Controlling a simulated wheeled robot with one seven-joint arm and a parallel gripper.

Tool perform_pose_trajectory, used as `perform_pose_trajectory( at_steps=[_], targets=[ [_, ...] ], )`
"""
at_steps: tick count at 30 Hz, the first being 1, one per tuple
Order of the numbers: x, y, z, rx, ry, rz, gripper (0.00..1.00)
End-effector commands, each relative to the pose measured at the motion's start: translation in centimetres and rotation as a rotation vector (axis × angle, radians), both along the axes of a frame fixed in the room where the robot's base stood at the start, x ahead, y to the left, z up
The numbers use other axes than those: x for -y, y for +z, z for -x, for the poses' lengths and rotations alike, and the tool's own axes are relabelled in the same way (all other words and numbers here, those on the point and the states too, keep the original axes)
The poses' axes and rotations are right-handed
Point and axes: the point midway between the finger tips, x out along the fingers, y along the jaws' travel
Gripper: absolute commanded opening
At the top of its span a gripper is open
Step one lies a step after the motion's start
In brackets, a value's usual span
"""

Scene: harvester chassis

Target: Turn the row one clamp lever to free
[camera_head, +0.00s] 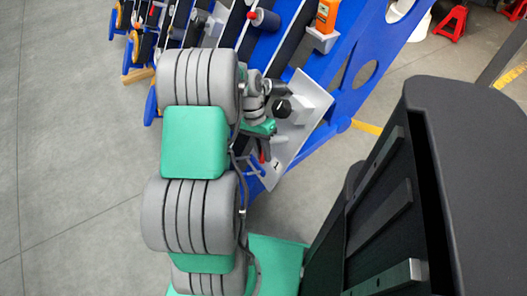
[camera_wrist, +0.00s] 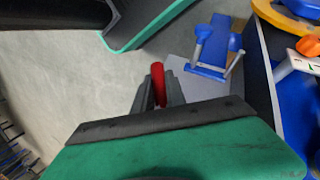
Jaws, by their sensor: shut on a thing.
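The clamp lever has a red grip (camera_wrist: 157,82), which stands between the two dark fingers of my gripper (camera_wrist: 159,92) in the wrist view. The fingers are shut on it. In the head view a small bit of the red grip (camera_head: 262,157) shows below my gripper (camera_head: 265,150), beside a pale grey plate (camera_head: 300,130) marked "1". The lever's pivot and lower part are hidden by my gripper, so I cannot tell its exact angle.
A blue frame (camera_head: 350,95) with dark slanted bars runs behind the plate. In the wrist view a blue bracket with grey posts (camera_wrist: 213,48) stands just right of the fingers. An orange device (camera_head: 327,15) sits higher up. Grey floor (camera_head: 70,150) is open at left.

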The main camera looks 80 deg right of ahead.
Motion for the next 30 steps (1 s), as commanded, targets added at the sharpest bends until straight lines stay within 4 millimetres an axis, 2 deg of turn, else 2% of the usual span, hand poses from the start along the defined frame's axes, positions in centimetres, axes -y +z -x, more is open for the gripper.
perform_pose_trajectory(
  at_steps=[2, 3, 10, 19, 27, 30],
  targets=[
    [0.0, 0.0, 0.1, -0.001, -0.002, 0.001, 0.0],
    [0.0, 0.0, 0.1, -0.001, -0.002, 0.001, 0.19],
    [0.0, 0.0, 0.0, -0.001, -0.001, 0.001, 0.38],
    [0.2, 0.6, -0.1, 0.0, 0.0, 0.002, 0.38],
    [1.4, 5.6, -1.4, 0.001, 0.001, 0.003, 0.38],
    [1.7, 6.9, -1.7, 0.0, 0.0, 0.002, 0.38]
  ],
)
